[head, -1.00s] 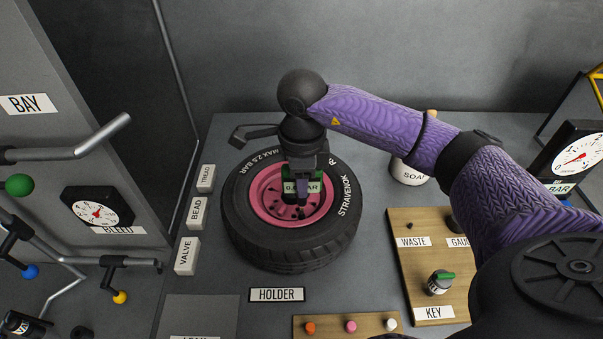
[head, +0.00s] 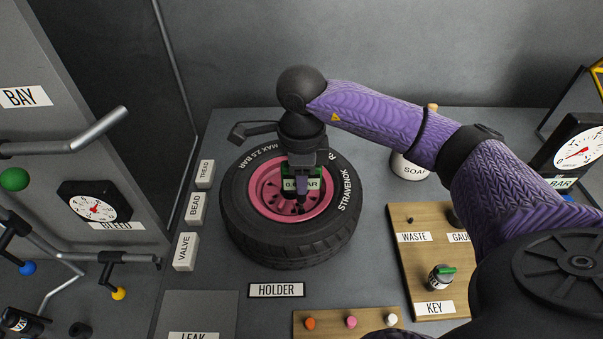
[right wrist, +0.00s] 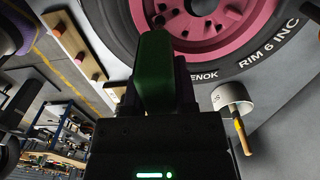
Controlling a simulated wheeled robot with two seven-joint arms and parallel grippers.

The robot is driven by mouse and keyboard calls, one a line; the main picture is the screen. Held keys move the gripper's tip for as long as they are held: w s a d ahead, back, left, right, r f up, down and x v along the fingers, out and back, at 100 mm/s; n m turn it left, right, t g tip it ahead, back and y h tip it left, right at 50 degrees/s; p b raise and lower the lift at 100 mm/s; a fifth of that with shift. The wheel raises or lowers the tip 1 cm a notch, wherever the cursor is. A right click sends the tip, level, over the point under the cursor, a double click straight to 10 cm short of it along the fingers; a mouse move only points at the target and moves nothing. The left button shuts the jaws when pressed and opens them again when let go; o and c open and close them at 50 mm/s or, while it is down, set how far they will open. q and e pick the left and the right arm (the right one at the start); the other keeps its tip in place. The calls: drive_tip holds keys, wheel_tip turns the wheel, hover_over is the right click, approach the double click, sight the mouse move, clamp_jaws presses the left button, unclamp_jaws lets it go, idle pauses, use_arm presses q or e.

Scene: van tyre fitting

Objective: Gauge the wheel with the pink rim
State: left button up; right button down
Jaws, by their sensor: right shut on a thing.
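The wheel with the pink rim (head: 260,190) lies flat on the grey bench, with a black tyre lettered STRAVENOK and MAX 2.5 BAR. My right gripper (head: 301,186) points down over the rim and is shut on a green gauge (head: 317,184). The gauge's display ends in BAR and seems to start with 0; its other digits are unclear. In the right wrist view the green gauge (right wrist: 155,72) sits between the fingers, in front of the pink rim (right wrist: 205,22). I cannot tell whether the gauge touches a valve. My left gripper is not in view.
White blocks marked TREAD (head: 205,173), BEAD (head: 196,209) and VALVE (head: 186,252) stand left of the tyre. A HOLDER label (head: 276,290) lies in front. A wooden board (head: 408,262) with a KEY label and a SOAP pot (head: 411,168) are at the right.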

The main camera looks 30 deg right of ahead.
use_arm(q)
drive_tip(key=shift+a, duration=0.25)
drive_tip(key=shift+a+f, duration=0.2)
use_arm(e)
drive_tip(key=shift+f, duration=0.25)
use_arm(q)
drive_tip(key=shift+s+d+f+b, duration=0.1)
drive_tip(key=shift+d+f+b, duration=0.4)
drive_tip(key=shift+b, duration=0.2)
use_arm(e)
drive_tip(key=shift+f, duration=0.65)
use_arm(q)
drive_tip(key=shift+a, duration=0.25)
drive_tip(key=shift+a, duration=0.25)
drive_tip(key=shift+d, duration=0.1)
